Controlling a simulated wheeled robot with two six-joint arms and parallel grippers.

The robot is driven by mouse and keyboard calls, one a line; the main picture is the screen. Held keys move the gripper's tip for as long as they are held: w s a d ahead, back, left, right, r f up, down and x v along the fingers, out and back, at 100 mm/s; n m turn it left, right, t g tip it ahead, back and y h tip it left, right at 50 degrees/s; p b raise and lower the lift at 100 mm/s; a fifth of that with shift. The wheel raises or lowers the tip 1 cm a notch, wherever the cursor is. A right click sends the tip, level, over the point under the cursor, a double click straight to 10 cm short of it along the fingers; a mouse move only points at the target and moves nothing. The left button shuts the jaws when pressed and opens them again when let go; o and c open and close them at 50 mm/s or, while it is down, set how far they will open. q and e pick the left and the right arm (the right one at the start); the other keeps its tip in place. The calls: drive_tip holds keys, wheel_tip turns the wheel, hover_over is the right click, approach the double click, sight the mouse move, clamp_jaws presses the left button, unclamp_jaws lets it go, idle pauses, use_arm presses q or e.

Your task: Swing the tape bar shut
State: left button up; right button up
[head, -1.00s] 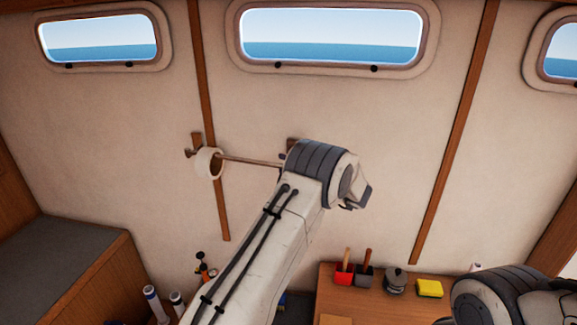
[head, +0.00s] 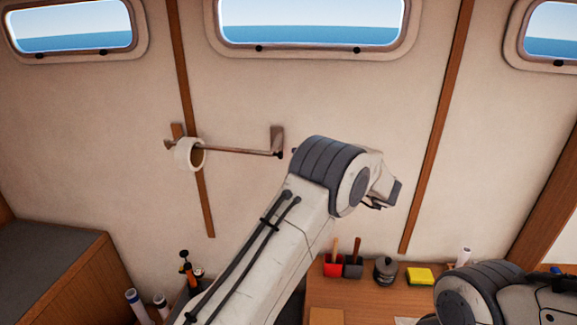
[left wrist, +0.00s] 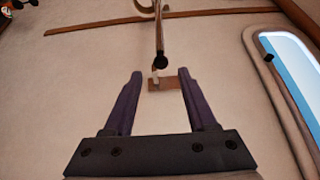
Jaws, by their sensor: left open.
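The tape bar (head: 235,150) is a thin brown rod with a white tape roll (head: 189,154) near its left end, by a wooden mount on the wall. Its dark-tipped free end shows just below a brown bracket (head: 277,136). In the left wrist view the bar (left wrist: 159,35) is seen nearly end-on, standing out from the wall, with the bracket (left wrist: 165,84) behind its tip. My left gripper (left wrist: 160,74) is open and empty there. The bar's tip lies in line with the space between its fingertips; contact cannot be told. My right gripper is out of view.
A wooden counter (head: 390,302) below holds red and dark holders, a dark pot (head: 386,271) and a yellow sponge (head: 420,275). Several bottles stand lower left. Windows line the wall above. The wall right of the bracket is bare.

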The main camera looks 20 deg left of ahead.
use_arm(q)
drive_tip(key=shift+d, duration=0.3)
